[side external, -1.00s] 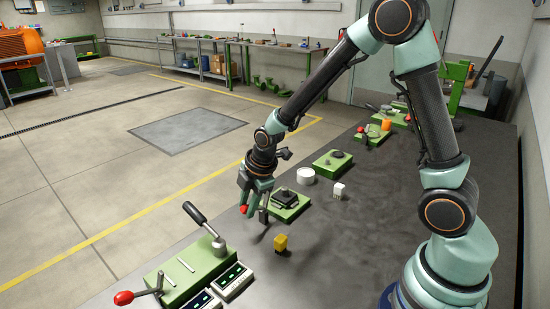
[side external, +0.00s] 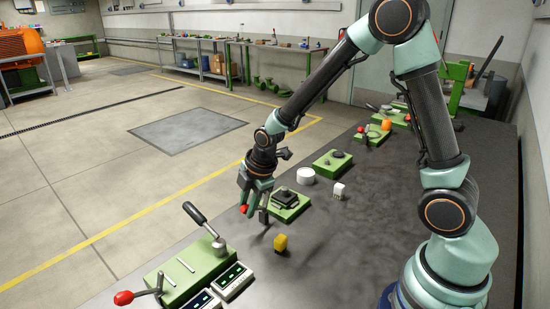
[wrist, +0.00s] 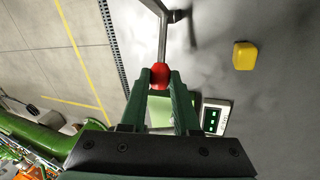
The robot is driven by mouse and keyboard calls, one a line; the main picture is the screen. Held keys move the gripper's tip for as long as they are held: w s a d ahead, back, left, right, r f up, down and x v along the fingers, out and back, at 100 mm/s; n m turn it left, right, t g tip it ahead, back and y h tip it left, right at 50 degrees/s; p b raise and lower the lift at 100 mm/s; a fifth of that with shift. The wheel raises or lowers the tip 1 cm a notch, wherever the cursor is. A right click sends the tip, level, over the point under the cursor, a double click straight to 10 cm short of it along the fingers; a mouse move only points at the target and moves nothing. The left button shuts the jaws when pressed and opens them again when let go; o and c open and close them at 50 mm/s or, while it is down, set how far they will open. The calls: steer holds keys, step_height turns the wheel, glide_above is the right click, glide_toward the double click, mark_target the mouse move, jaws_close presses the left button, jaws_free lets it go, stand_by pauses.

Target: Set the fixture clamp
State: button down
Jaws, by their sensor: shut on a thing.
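My gripper (side external: 255,203) is shut on a red knob (side external: 243,209) above the left edge of the bench. In the wrist view the red knob (wrist: 159,76) sits between the green fingertips (wrist: 159,82). A bent grey metal lever (wrist: 163,40) runs from the knob to a dark bracket at the top. A green fixture block (side external: 290,208) with a dark plate on top stands just right of my gripper. The lever's mount is mostly hidden behind my fingers in the side view.
A yellow block (side external: 281,242) stands near my gripper. A larger green fixture (side external: 190,275) with a black-handled lever and red-knobbed lever is at the front left, beside two displays (side external: 231,280). A white cylinder (side external: 306,176) and white block (side external: 339,191) stand farther back. The bench's right side is clear.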

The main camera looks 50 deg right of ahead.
steer(key=shift+s, duration=0.1)
steer(key=shift+d+r+m, duration=0.3)
steer(key=shift+d+r, duration=0.1)
steer(key=shift+d, duration=0.05)
steer(key=c, duration=0.6)
jaws_free()
steer(key=shift+c, duration=0.2)
steer(key=v, duration=1.2)
steer(key=shift+a+r, duration=0.1)
